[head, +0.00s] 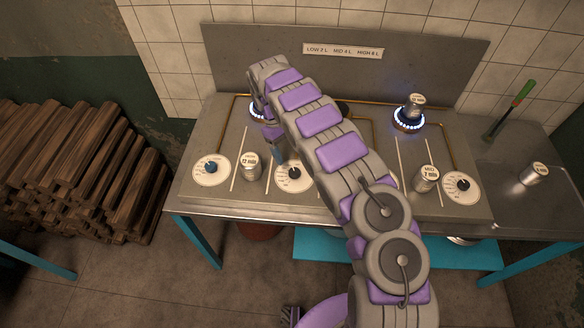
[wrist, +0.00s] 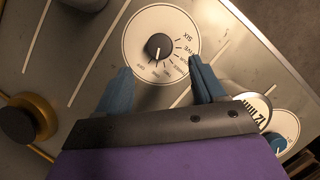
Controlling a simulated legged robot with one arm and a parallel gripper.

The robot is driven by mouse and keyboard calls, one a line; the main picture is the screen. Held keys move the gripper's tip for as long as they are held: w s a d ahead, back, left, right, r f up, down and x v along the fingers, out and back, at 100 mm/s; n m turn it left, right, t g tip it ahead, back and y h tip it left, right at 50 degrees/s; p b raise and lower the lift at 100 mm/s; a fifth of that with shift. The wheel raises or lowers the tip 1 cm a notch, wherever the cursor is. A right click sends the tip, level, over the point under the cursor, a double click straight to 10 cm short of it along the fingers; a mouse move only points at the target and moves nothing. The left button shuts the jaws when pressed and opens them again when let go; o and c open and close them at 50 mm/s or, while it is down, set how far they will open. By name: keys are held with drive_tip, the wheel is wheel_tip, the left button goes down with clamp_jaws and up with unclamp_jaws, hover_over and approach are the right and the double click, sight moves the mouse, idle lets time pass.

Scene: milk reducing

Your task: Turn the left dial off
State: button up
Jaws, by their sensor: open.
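On the stove front, a white dial with a blue knob (head: 210,169) sits at the far left; part of it shows at the lower right of the wrist view (wrist: 281,144). A white dial with a black knob (head: 294,174) sits to its right, just left of centre. In the wrist view this black knob (wrist: 160,46) lies beyond my fingertips, over a face with number words. My gripper (wrist: 160,72) is open and empty, its two blue fingers apart on either side of the knob's line. In the head view my arm hides part of the gripper.
A metal can (head: 251,166) stands between these dials. Another can (head: 425,178) stands near the right dial (head: 462,187). The left burner (head: 257,110) and right burner (head: 408,120) show blue flames; a small can (head: 414,103) sits over the right one. Logs (head: 75,170) are stacked at left.

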sight(293, 171)
drive_tip(key=b+x, duration=0.1)
drive_tip(key=x, duration=0.5)
drive_tip(key=shift+s+f, duration=0.1)
drive_tip(key=shift+f, duration=0.3)
